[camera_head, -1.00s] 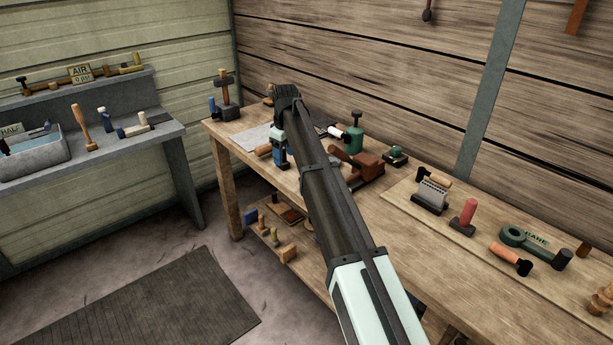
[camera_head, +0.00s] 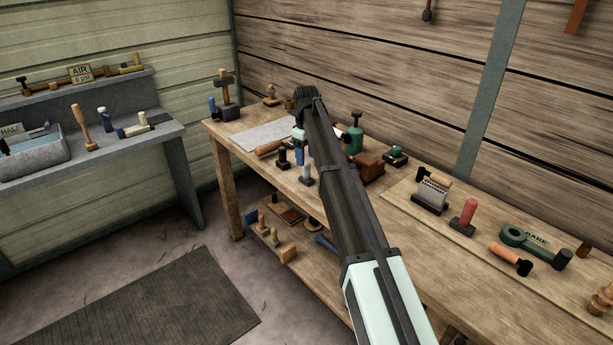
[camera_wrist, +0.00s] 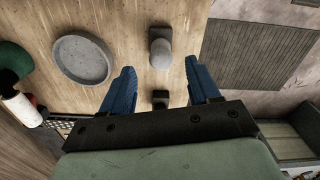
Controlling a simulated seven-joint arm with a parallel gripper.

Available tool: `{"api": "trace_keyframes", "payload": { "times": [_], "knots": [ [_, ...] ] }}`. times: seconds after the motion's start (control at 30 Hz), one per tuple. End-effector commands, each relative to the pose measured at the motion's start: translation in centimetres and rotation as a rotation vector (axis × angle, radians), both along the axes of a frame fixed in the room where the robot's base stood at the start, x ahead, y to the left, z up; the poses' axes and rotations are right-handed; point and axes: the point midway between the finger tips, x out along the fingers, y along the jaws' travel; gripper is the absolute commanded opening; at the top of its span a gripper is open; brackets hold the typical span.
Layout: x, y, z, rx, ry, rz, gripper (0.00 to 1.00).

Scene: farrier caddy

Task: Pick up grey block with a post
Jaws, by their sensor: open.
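A small grey block with an upright post (camera_head: 306,176) stands on the wooden bench near its front edge. In the wrist view, what appears to be this block (camera_wrist: 160,48) stands ahead of the fingertips, its rounded post end towards the camera. A similar darker block with a post (camera_head: 283,157) stands left of it; in the wrist view this darker block (camera_wrist: 160,98) seems to show between the fingers. My gripper (camera_wrist: 162,84) is open and empty, blue fingers apart above the bench. In the head view my gripper (camera_head: 299,148) is partly hidden by my arm.
A green bottle (camera_head: 355,137) and a reddish-brown block (camera_head: 371,167) stand right of my arm. A round grey dish (camera_wrist: 82,60) lies left of the fingers in the wrist view. A grey sheet (camera_head: 265,135) lies at the bench's left. The bench edge drops to the floor nearby.

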Motion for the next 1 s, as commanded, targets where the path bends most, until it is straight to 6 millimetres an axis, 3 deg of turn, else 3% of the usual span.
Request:
{"api": "trace_keyframes", "payload": {
  "times": [0.27, 0.53, 0.8, 1.0],
  "knots": [
    [-0.1, 0.0, -1.7, 0.000, 0.001, 0.000, 0.61],
    [-0.2, 0.0, -5.1, -0.001, 0.001, 0.000, 0.61],
    [-0.2, 0.0, -5.6, 0.000, -0.001, 0.001, 0.61],
    [-0.2, 0.0, -5.6, 0.000, -0.001, 0.001, 0.44]
  ]
}}
